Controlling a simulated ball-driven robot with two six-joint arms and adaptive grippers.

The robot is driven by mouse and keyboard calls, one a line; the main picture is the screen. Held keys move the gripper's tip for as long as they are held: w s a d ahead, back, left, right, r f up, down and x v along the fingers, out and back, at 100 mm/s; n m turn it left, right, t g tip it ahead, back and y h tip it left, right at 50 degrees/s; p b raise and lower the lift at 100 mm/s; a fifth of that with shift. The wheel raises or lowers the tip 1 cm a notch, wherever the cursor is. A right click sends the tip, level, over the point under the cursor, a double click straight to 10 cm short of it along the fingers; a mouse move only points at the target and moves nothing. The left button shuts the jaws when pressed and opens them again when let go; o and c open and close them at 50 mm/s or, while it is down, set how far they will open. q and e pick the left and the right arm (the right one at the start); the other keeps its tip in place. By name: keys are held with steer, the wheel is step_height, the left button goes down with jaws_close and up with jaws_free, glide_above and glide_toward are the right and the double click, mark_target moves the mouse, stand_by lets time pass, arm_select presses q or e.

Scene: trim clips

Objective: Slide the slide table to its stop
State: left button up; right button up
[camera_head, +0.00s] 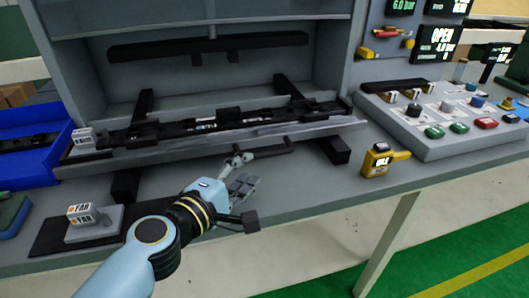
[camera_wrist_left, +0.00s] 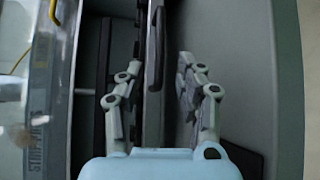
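The slide table (camera_head: 180,152) is a long grey plate in front of the press opening, carrying a long black trim strip (camera_head: 205,125). A black handle bar (camera_head: 268,152) sticks out from its front edge. My left gripper (camera_head: 243,172) is just in front of the table, close to the left end of the handle. In the left wrist view, my left gripper (camera_wrist_left: 155,92) has its fingers well apart, and a dark bar that looks like the handle (camera_wrist_left: 153,60) lies between them, farther ahead. I cannot tell whether a finger touches it. My right gripper is not in view.
Black rails (camera_head: 335,150) show beneath the table. A yellow device with a display (camera_head: 382,162) stands to the right, near a sloped button panel (camera_head: 440,125). A blue bin (camera_head: 30,165) is at the left, and a labelled block (camera_head: 92,222) sits front left.

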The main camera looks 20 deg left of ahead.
mark_target(263, 156)
arm_select(q)
steer(key=x, duration=0.8)
jaws_close()
steer(key=shift+r, duration=0.1)
